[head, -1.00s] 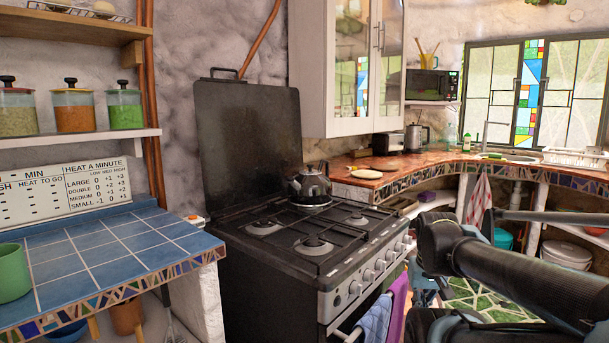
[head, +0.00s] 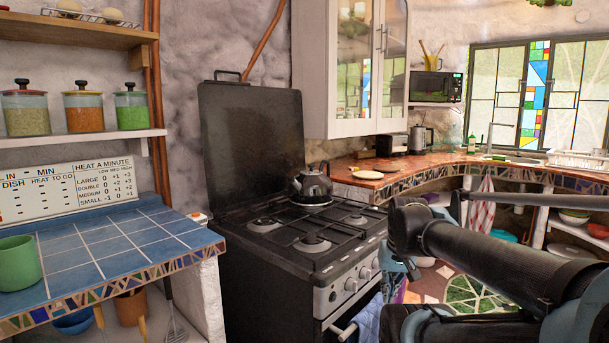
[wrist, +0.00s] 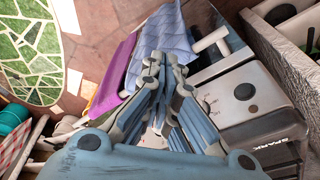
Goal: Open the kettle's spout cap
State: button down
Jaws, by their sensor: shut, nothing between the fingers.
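The dark, shiny kettle (head: 313,186) stands upright on a back burner of the black stove (head: 290,252) in the head view. Its handle arches over the top. Its spout cap is too small to make out. My gripper's fingertips meet in the wrist view (wrist: 164,58), shut and empty. They are in front of the stove's front panel, beside the hanging towels, well apart from the kettle. In the head view my arm comes in from the right, and the gripper is mostly hidden behind it. The kettle is not in the wrist view.
A blue tiled counter (head: 110,250) with a green mug (head: 18,262) is left of the stove. The stove's raised lid (head: 252,150) stands behind the kettle. Blue and purple towels (wrist: 163,45) hang at the stove front. A second, electric kettle (head: 419,139) stands on the far counter.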

aim_at(295, 177)
jog(key=w+a+r+m+t+y, duration=0.1)
jog(key=w+a+r+m+y, duration=0.1)
jog(key=w+a+r, duration=0.3)
jog(key=w+a+r+m+t+y, duration=0.1)
jog(key=w+a+r, duration=0.4)
jog(key=w+r, duration=0.9)
jog(key=w+a+r+m+t+y, duration=0.2)
jog(key=w+a+r+y, duration=0.3)
jog(key=w, duration=2)
notch_tip(295, 177, up, 5)
jog(key=shift+w+a+r+m+y, duration=0.1)
jog(key=shift+w+a+m+y, duration=0.15)
jog(key=shift+a+m, duration=0.3)
jog(key=x, duration=1.2)
jog(key=shift+w+a+f, duration=0.2)
jog(key=shift+w, duration=0.05)
jog(key=shift+w+a+f, duration=0.3)
jog(key=shift+a+f, duration=0.05)
jog(key=shift+w+d+f, duration=0.1)
jog(key=shift+w+f, duration=0.05)
jog(key=shift+f, duration=0.2)
jog(key=shift+r, duration=0.25)
